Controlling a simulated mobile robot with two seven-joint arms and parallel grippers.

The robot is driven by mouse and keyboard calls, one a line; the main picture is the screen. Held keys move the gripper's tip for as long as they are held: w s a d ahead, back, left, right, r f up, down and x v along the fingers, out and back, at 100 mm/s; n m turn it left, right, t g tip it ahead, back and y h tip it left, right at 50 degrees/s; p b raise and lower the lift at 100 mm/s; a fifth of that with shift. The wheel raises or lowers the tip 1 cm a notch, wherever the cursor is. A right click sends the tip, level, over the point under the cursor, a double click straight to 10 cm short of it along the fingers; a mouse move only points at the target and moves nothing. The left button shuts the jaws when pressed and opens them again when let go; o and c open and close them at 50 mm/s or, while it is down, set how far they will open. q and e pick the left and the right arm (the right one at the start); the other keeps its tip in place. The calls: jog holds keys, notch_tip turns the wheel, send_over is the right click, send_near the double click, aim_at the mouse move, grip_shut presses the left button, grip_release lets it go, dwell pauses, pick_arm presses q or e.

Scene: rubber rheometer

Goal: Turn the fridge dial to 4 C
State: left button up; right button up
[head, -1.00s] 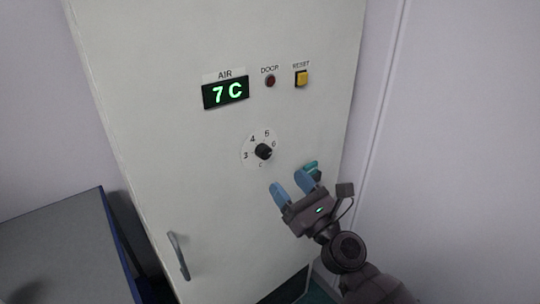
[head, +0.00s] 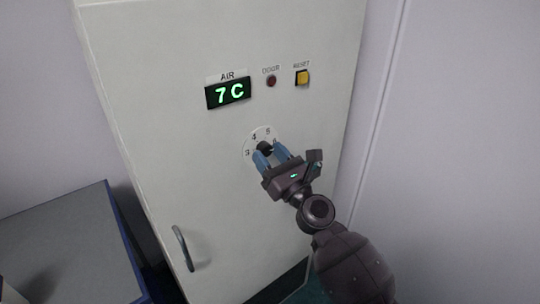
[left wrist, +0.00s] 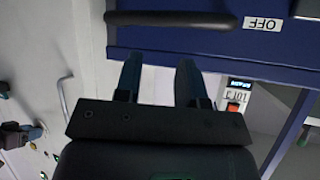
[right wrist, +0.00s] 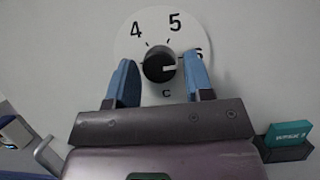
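The fridge dial is a black knob (head: 264,146) on a white round scale (right wrist: 136,47) on the fridge front. In the right wrist view the knob (right wrist: 160,66) has a white mark pointing right, near the 6; 4 and 5 are above it. The display (head: 228,93) reads 7 C. My right gripper (head: 269,151) is open, its blue fingers on either side of the knob. In the right wrist view (right wrist: 160,60) a gap shows between the knob and each finger. My left gripper (left wrist: 160,60) is open and empty, away from the dial.
Above the dial are a dark red DOOR lamp (head: 271,81) and a yellow RESET button (head: 302,77). The fridge handle (head: 183,248) is lower left. A grey table (head: 65,245) stands at the left. In the left wrist view a blue panel (left wrist: 200,45) lies close to my left fingers.

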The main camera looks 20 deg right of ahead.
jog(key=c, duration=0.6)
pick_arm(q)
jog(key=shift+s+f, duration=0.15)
jog(key=shift+s, duration=0.15)
